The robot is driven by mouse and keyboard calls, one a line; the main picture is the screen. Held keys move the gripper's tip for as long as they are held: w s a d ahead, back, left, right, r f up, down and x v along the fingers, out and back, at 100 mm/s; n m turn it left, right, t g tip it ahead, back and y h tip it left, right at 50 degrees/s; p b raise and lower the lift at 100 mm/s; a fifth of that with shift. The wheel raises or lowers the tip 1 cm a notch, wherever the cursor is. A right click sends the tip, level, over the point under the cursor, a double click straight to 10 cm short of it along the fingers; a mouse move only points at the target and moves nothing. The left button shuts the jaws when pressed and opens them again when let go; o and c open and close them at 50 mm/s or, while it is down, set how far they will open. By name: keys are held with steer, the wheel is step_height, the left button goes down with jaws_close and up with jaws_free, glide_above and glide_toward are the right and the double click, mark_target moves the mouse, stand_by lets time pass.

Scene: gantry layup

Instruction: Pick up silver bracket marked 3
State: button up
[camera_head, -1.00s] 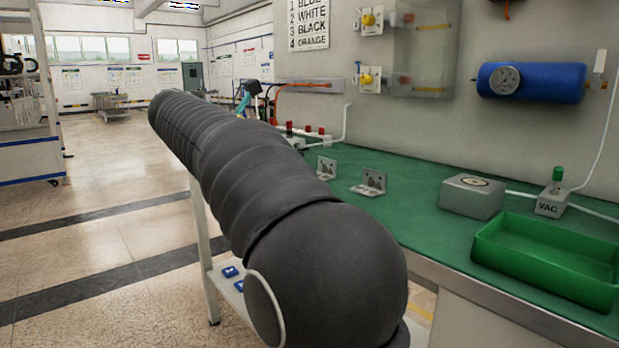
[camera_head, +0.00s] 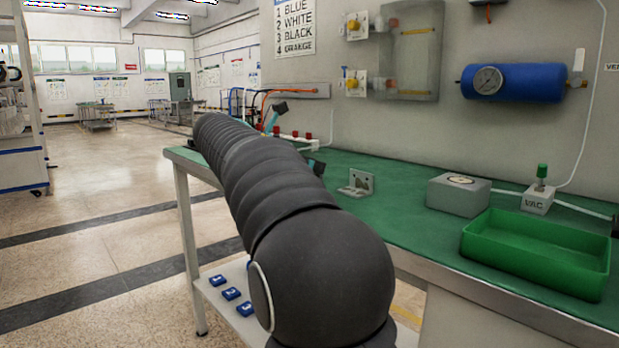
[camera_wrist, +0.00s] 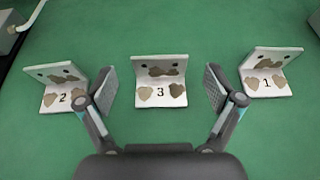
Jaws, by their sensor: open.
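The silver bracket marked 3 (camera_wrist: 160,83) stands on the green bench top in the middle of the wrist view, its number facing me. My gripper (camera_wrist: 161,88) is open, its two fingers apart on the left and right of that bracket in the picture, with nothing held. The bracket marked 2 (camera_wrist: 60,86) is at the left, partly behind my left finger. The bracket marked 1 (camera_wrist: 268,74) is at the right.
A green tray (camera_head: 536,283), a grey box with a dial (camera_head: 458,194) and a VAC block (camera_head: 537,203) stand on the right of the green bench (camera_head: 405,231). Blue numbered blocks (camera_head: 231,294) lie on a low shelf under it.

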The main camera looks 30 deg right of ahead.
steer(key=x, duration=0.3)
steer(key=shift+d+f, duration=0.1)
steer(key=shift+f, duration=0.05)
steer(key=c, duration=1.3)
steer(key=shift+o, duration=0.2)
